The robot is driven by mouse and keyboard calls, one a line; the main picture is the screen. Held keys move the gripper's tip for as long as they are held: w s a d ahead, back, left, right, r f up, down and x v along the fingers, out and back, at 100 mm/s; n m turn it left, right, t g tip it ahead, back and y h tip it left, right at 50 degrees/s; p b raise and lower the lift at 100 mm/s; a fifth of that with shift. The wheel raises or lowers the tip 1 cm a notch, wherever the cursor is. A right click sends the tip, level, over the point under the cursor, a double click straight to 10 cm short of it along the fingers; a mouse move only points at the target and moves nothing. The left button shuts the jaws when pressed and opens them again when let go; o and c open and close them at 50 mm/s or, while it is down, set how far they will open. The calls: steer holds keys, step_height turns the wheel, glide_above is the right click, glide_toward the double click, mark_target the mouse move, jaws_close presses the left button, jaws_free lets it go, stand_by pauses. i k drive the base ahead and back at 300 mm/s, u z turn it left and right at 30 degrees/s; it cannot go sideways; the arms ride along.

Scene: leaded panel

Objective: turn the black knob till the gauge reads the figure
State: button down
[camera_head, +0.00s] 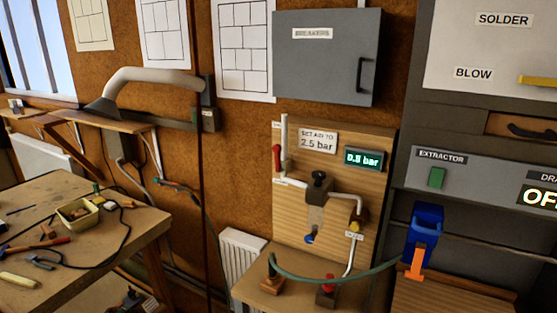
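The black knob (319,179) sits on top of a small regulator block (316,198) in the pipework on an upright wooden board (372,200). The gauge (364,159) is a small dark display to its upper right with lit digits that read 0.5 bar. A white card (318,141) above the knob says to set the air to 2.5 bar. Nothing is touching the knob, and its view is clear. I cannot make out my gripper in this view.
A red-handled valve (277,158) is left of the knob. A green hose (335,280) curves below, towards a blue and orange thing (424,228) at right. A grey cabinet (326,75) hangs above. A cluttered workbench (60,205) stands at left.

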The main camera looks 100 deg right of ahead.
mark_target(318, 175)
steer(key=z, duration=2.4)
steer(key=i, duration=0.7)
steer(key=z, duration=1.15)
